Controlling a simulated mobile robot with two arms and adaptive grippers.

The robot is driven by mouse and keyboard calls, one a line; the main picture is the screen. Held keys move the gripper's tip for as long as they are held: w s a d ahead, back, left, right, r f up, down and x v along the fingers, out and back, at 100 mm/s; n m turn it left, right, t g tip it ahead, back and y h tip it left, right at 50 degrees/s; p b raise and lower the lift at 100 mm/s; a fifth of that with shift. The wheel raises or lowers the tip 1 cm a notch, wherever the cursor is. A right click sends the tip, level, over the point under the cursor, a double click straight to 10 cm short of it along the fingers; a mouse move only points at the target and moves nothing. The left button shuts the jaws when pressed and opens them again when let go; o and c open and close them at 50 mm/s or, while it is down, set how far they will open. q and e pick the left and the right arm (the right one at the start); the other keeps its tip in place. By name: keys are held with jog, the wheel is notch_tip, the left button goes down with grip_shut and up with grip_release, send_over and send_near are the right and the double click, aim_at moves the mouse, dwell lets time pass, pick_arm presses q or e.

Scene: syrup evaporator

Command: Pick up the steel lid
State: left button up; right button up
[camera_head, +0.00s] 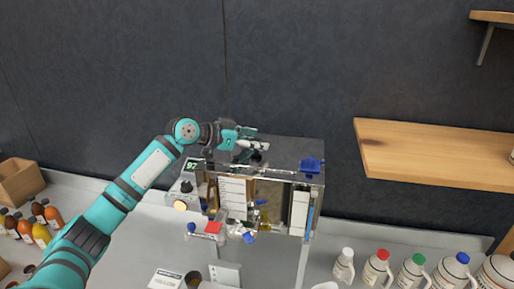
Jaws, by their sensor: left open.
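The steel lid (290,148) appears as the flat dark grey top of the evaporator (240,190), a boxy unit standing against the wall. My left gripper (262,150) reaches in from the left and is over the left half of the lid. Its fingers point right and are open. A small dark shape just under the fingers may be the lid's handle, but the gripper partly hides it. I cannot tell whether the fingers touch it. My right gripper is not in view.
A blue fitting (312,165) sits at the unit's right top corner. A wooden shelf (440,152) juts out at right. White jugs with coloured caps (377,268) line the counter at lower right. Bottles (42,235) and a wooden box (20,182) stand at left.

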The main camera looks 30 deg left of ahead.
pick_arm(q)
jog(key=shift+s, duration=0.1)
jog(key=shift+a, duration=0.1)
jog(key=shift+c, duration=1.3)
grip_shut()
jog(key=shift+r, duration=0.1)
